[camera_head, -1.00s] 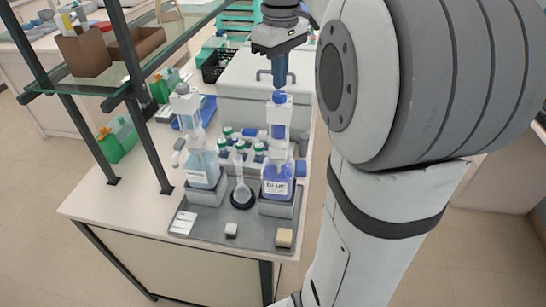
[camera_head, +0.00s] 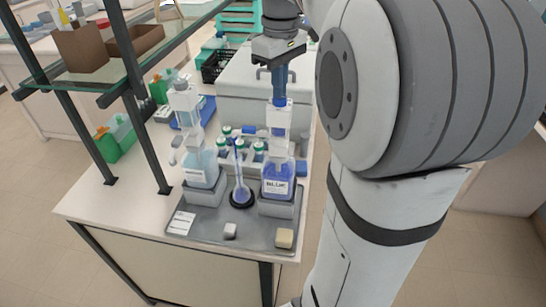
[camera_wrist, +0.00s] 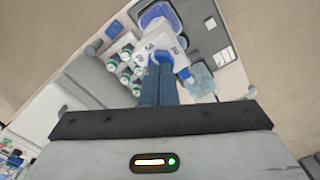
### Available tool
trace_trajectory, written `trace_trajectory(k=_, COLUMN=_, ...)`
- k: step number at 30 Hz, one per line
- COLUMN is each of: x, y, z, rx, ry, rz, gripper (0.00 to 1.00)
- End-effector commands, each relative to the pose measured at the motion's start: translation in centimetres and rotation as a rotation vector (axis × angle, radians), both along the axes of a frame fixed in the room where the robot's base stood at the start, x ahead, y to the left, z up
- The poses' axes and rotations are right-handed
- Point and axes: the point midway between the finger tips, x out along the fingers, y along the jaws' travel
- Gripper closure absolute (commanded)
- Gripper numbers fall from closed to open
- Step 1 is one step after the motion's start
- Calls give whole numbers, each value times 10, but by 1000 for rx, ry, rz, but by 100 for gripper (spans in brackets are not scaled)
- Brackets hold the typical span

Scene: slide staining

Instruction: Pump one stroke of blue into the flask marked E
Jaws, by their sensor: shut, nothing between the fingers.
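My gripper (camera_head: 280,88) is shut and empty. Its blue fingertips (camera_wrist: 160,68) are at the blue top of the right-hand pump bottle (camera_head: 277,180), and appear to touch it from above. That bottle holds dark blue liquid, has a white label too blurred to read, and sits in a grey holder. The flask (camera_head: 240,192) stands upright on a dark round base just left of it. Blue shows in its body and narrow neck. No letter E can be made out on it. A second pump bottle (camera_head: 201,165) with pale blue liquid stands left of the flask.
A grey tray (camera_head: 215,235) carries the bottles, a white card (camera_head: 181,223) and two small blocks at the front. Several green-capped bottles (camera_head: 258,150) stand behind. A glass shelf (camera_head: 125,72) on dark posts rises at left.

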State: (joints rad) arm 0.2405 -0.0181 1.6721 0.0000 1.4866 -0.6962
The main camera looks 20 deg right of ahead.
Motion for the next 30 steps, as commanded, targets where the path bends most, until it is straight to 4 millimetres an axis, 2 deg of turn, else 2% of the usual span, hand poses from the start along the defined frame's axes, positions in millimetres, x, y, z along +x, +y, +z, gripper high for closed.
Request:
trace_trajectory(k=18, x=-1, y=0, z=-25, rx=1, ry=5, rz=0, gripper=100)
trace_trajectory(k=30, x=-1, y=0, z=-25, rx=1, ry=5, rz=-1, gripper=100)
